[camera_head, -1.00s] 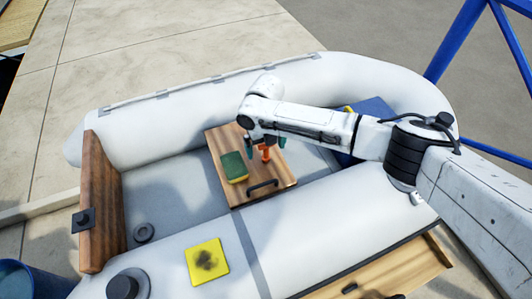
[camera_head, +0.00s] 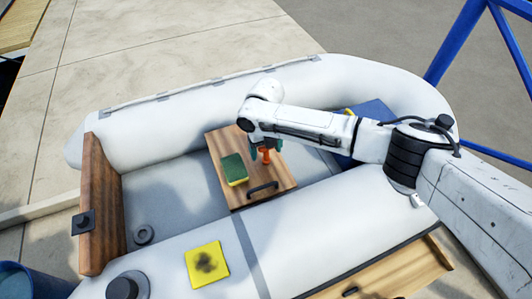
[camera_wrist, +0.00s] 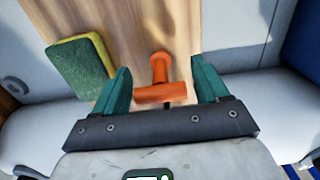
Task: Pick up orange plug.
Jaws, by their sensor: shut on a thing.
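The orange plug (camera_head: 265,155) is a T-shaped piece at the wooden board inside the inflatable boat. It also shows in the wrist view (camera_wrist: 160,75), with its crossbar between the teal fingers. My gripper (camera_head: 266,149) is over the board and shut on the plug, one finger at each end of the crossbar. In the wrist view my gripper (camera_wrist: 162,88) has its fingers close beside the crossbar ends. I cannot tell whether the plug is clear of the board.
A green and yellow sponge (camera_head: 233,168) lies on the wooden board (camera_head: 225,142), left of the plug. A dark handle (camera_head: 262,189) is at the board's near edge. A stained yellow cloth (camera_head: 207,264) lies on the near tube. A blue box (camera_head: 372,108) stands to the right.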

